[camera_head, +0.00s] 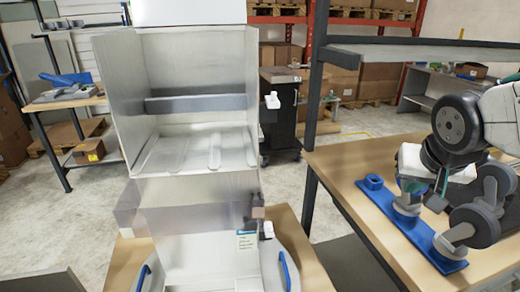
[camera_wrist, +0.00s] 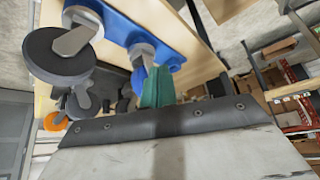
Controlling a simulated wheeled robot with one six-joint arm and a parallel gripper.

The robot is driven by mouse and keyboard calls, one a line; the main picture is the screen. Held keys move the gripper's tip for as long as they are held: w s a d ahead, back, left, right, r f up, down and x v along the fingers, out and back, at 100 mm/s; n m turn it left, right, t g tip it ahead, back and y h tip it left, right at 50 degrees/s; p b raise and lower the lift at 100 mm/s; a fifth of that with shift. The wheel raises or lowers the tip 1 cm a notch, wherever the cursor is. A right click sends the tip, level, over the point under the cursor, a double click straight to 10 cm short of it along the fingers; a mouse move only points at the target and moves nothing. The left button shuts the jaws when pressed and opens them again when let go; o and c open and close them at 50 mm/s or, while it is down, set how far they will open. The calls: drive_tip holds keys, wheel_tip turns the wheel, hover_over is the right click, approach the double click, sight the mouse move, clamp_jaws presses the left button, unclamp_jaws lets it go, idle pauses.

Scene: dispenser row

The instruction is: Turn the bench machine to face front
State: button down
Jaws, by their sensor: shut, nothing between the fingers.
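The bench machine (camera_head: 195,200) is a tall pale-grey dispenser with an open upper compartment and a clear lower section. It stands left of centre in the head view on a wooden bench (camera_head: 120,265). Its open side faces roughly toward me, with blue handles low at both sides. My gripper (camera_head: 440,182) is to the right of the machine, apart from it, above the right bench. Its green fingers (camera_wrist: 157,85) are shut and empty in the wrist view. The machine is not clearly seen in the wrist view.
A blue rack (camera_head: 375,195) with grey caster wheels (camera_head: 470,224) lies on the right wooden bench (camera_head: 340,165), close to my gripper. The rack also shows in the wrist view (camera_wrist: 120,25). Floor shows behind.

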drive_tip(key=w+a+f+m+t+y, duration=0.1)
drive_tip(key=w+a+t+y, duration=0.15)
drive_tip(key=w, duration=0.75)
drive_tip(key=w+a+f+m+t+y, duration=0.1)
drive_tip(key=w+a+f+t, duration=0.2)
drive_tip(key=w, duration=0.7)
drive_tip(key=w+a+f+y, duration=0.1)
drive_tip(key=a+y, duration=0.3)
drive_tip(key=a, duration=0.4)
drive_tip(key=w+a+f+m+y, duration=0.1)
drive_tip(key=w+a+y, duration=0.3)
drive_tip(key=a, duration=0.5)
drive_tip(key=w+a+f+y, duration=0.2)
drive_tip(key=a+y, duration=0.2)
drive_tip(key=a, duration=0.4)
drive_tip(key=shift+w+a+f+m+g+y, duration=0.15)
drive_tip(key=shift+w+f+m+g+y, duration=0.2)
drive_tip(key=shift+m, duration=0.05)
